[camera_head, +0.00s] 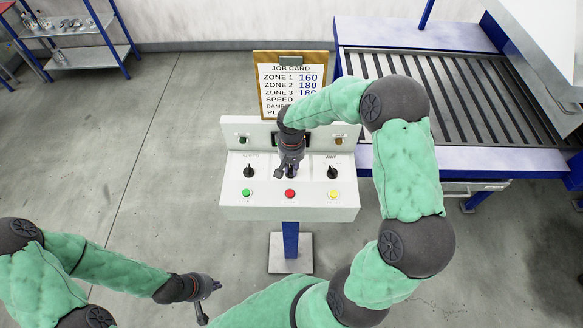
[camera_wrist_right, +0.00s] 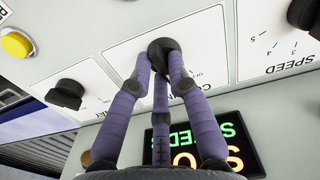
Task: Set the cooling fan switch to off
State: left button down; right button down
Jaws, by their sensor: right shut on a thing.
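The black rotary switch (camera_wrist_right: 160,50) sits on the middle plate of the white control panel (camera_head: 234,200). In the right wrist view, my right gripper (camera_wrist_right: 162,72) has its purple fingers closed around this switch. The fingers hide part of it and much of its label, so I cannot read the label or its set position. In the head view, the same gripper (camera_head: 290,170) hangs over the panel's middle and covers the switch. My left gripper (camera_head: 210,297) is away from the panel at the lower left, its fingers spread and empty.
Other black knobs sit left (camera_head: 249,171) and right (camera_head: 332,172) on the panel. Green (camera_head: 246,193), red (camera_head: 290,193) and yellow (camera_head: 333,195) buttons line its front. A job card (camera_head: 290,85) stands behind. A roller conveyor (camera_head: 450,90) lies behind right.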

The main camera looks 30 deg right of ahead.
jog(key=shift+w+n, duration=0.1)
jog(key=shift+n, duration=1.9)
jog(key=c, duration=1.2)
grip_release()
notch_tip(320, 180, up, 12)
